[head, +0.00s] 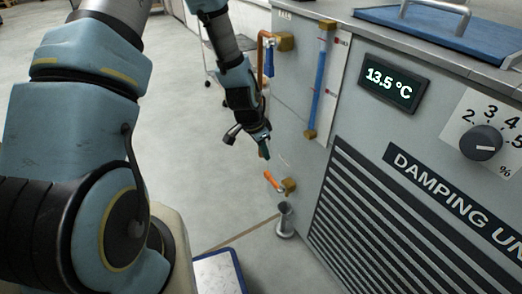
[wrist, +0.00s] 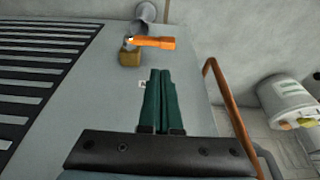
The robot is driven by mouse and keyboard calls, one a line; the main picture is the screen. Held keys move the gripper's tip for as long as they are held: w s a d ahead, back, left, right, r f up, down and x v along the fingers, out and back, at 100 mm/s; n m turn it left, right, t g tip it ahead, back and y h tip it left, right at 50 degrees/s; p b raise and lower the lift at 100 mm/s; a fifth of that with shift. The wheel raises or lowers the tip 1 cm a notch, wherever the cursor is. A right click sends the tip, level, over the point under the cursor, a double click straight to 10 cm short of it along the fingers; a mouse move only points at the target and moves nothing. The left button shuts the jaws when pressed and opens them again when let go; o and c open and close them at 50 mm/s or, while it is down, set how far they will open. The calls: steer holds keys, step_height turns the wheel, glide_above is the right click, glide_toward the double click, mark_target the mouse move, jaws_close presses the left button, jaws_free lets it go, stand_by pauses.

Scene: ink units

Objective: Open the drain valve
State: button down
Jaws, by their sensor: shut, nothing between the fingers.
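The drain valve has an orange lever handle (head: 272,180) on a brass body (head: 289,186), low on the left side of the grey unit. In the wrist view the orange handle (wrist: 153,43) points sideways from the brass body (wrist: 130,58), beyond my fingertips. My gripper (head: 264,148) is shut and empty, just above the valve in the head view and apart from it. Its green fingers (wrist: 160,75) lie together in the wrist view, pointing toward the valve. A metal cup-like outlet (head: 285,219) stands below the valve, and a grey cylinder shows behind the handle in the wrist view (wrist: 146,13).
The damping unit has a vent grille (head: 385,235), a display reading 13.5 °C (head: 393,81) and a dial (head: 481,142). A blue sight tube (head: 321,75) and a copper pipe (head: 262,55) run above the valve. A blue-edged tray (head: 218,273) lies on the floor.

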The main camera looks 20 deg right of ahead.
mark_target(267, 174)
steer(key=a+b+x, duration=0.1)
steer(key=x, duration=0.8)
steer(key=shift+f+b, duration=0.25)
steer(key=shift+b, duration=0.15)
steer(key=shift+a, duration=0.1)
steer(key=shift+f+g, duration=0.2)
steer(key=shift+g, duration=0.2)
steer(key=shift+w+f, duration=0.1)
steer(key=shift+w+a+f+n+g+h, duration=0.1)
steer(key=shift+w+f+n+g+h, duration=0.1)
steer(key=shift+f+g, duration=0.3)
steer(key=shift+w+a+f+n+g+h, duration=0.1)
steer(key=shift+w+f+g, duration=0.15)
steer(key=shift+g, duration=0.45)
steer(key=shift+s+d+f+n+g+h+b, duration=0.1)
steer(key=shift+f+n+g+h+b, duration=0.3)
steer(key=shift+f+g+b, duration=1.5)
steer(key=shift+f+p, duration=0.3)
steer(key=shift+f, duration=0.1)
steer(key=shift+r, duration=0.15)
